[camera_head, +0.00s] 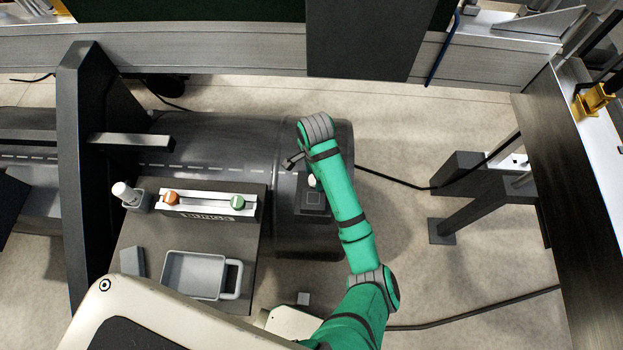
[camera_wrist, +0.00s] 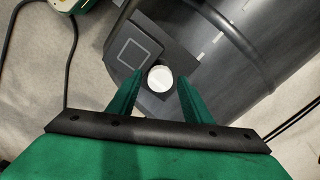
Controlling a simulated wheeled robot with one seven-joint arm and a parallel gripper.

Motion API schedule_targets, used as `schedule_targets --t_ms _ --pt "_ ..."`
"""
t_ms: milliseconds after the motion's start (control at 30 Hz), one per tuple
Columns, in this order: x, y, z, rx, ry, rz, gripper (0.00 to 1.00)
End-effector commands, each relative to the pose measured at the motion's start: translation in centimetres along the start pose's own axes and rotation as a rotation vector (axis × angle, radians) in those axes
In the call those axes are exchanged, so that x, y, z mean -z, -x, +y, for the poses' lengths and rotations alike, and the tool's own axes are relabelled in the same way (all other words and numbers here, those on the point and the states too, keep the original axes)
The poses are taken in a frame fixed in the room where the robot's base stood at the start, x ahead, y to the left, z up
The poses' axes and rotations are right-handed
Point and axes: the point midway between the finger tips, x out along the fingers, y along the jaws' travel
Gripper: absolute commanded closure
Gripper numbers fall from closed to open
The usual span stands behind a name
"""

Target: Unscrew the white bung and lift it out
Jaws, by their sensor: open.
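The white bung (camera_wrist: 160,78) shows as a round white disc on a dark plate on the grey float (camera_wrist: 205,62) in the wrist view. In the head view a small part of the white bung (camera_head: 312,181) shows beside my green arm. My gripper (camera_wrist: 155,84) is open, with one green finger to the left of the bung and one to the right. The bung appears between the fingertips, and no contact shows. How far the fingers are above it I cannot tell.
A board to the left bears a rack (camera_head: 208,204) labelled BUNGS with an orange and a green bung, a white bottle (camera_head: 126,194) and a grey tray (camera_head: 193,274). A dark upright frame (camera_head: 82,170) stands at the left. A dark cable (camera_head: 395,183) crosses the floor at right.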

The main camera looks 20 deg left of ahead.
Motion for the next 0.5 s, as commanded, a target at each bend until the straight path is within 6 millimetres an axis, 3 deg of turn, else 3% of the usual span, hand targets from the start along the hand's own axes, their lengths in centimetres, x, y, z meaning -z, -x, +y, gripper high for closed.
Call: schedule_targets --t_ms 67,200,367,500 --pt "0.00 0.00 0.00 0.000 0.001 0.000 0.57" --pt "0.00 0.00 0.00 0.000 0.002 0.000 0.90" --pt "0.00 0.00 0.02 -0.001 0.013 0.000 0.90" --pt "0.01 0.00 0.03 -0.001 0.129 0.000 0.90"
